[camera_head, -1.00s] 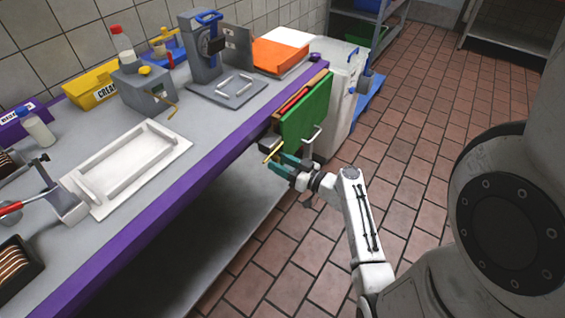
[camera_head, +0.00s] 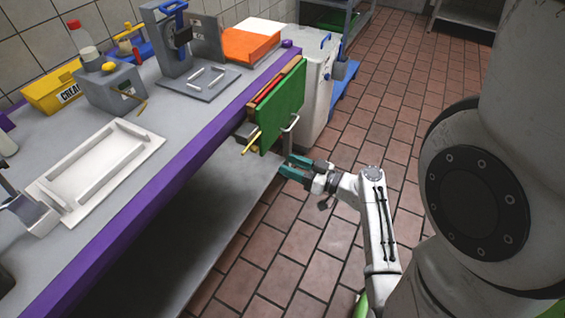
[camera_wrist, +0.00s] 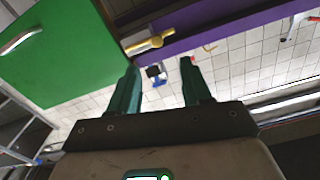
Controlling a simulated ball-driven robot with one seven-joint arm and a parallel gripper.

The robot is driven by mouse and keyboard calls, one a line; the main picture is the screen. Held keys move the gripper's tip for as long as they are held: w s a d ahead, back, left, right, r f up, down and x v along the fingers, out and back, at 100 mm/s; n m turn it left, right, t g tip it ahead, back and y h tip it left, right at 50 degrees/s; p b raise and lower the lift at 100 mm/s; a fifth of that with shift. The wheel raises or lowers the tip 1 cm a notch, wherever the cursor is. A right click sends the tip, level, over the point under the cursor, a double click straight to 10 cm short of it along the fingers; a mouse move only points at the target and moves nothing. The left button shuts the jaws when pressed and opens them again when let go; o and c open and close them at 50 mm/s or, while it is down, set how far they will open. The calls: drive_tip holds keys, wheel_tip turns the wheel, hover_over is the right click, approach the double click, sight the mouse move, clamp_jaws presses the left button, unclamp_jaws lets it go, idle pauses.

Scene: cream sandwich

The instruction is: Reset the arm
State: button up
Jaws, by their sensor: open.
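My gripper (camera_head: 297,168) is open and empty, beside the purple-edged counter (camera_head: 128,222) and over the tiled floor. Its two teal fingers (camera_wrist: 158,92) stand apart in the wrist view with nothing between them. The green board (camera_head: 283,110) hangs at the counter's side, above and left of my gripper, apart from it. The green board also fills the upper left of the wrist view (camera_wrist: 62,50).
A white tray (camera_head: 50,196), a grey press (camera_head: 172,45) and a yellow bin (camera_head: 50,92) stand on the counter. A white cabinet (camera_head: 318,100) stands behind the green board. The brown tiled floor (camera_head: 400,100) beyond is open.

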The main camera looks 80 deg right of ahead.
drive_tip(key=shift+s, duration=0.15)
drive_tip(key=shift+a, duration=0.1)
idle(0.4)
drive_tip(key=w+a+f+n+g+y, duration=0.3)
drive_tip(key=a+g+y, duration=0.15)
drive_tip(key=a, duration=0.55)
drive_tip(key=w+a+f+n+g+y, duration=0.2)
drive_tip(key=a+f+g+y, duration=0.25)
drive_tip(key=a, duration=0.45)
drive_tip(key=s+a+r+g+h, duration=0.4)
drive_tip(key=s+a+g+h, duration=0.1)
drive_tip(key=s+a+g, duration=0.1)
drive_tip(key=shift+r+g+p, duration=0.3)
drive_tip(key=shift+g+p, duration=0.1)
drive_tip(key=shift+g, duration=0.4)
drive_tip(key=shift+s, duration=0.1)
